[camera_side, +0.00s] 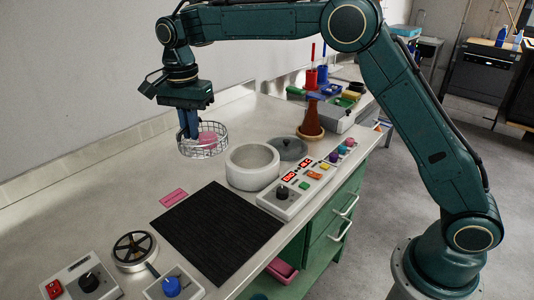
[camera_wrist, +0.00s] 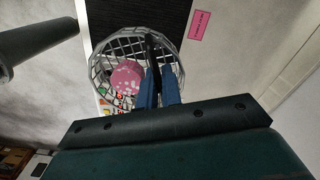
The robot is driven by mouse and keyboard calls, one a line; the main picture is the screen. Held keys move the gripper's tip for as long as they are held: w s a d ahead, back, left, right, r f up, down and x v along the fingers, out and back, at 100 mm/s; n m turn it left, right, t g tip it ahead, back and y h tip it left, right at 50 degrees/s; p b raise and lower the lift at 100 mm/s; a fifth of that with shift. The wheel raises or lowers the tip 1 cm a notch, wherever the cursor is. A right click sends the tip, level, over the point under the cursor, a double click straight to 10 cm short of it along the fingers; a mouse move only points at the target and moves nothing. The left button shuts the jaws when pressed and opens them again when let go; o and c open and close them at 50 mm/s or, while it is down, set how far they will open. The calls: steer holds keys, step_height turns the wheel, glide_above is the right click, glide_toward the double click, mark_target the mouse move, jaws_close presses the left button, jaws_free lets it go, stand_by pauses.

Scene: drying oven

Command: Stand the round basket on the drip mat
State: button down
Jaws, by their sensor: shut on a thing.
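The round wire basket (camera_side: 203,148) hangs from my gripper (camera_side: 190,128), which is shut on its wall. It looks upright and a little above the counter, though the exact gap is hard to tell. A pink round thing (camera_side: 208,138) is inside it. In the wrist view the basket (camera_wrist: 101,62) sits around the blue fingers (camera_wrist: 160,84), with the pink thing (camera_wrist: 125,76) beside them. Small coloured bits below that are too small to identify. The black drip mat (camera_side: 217,232) lies flat and bare, nearer the camera than the basket; its dark edge (camera_wrist: 135,14) shows in the wrist view.
A pink label (camera_side: 174,197) lies beside the mat. A white round pot (camera_side: 252,179), a grey lid (camera_side: 289,149) and a control panel (camera_side: 297,194) stand right of the basket. Knob boxes (camera_side: 174,285) and a round dial (camera_side: 135,250) are at the near end.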

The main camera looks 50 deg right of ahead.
step_height(320, 180, down, 16)
steer(key=shift+r, duration=0.2)
stand_by(0.4)
steer(key=shift+f, duration=2.1)
steer(key=shift+f, duration=0.15)
steer(key=c, duration=1.6)
jaws_free()
step_height(320, 180, up, 12)
steer(key=shift+r, duration=0.15)
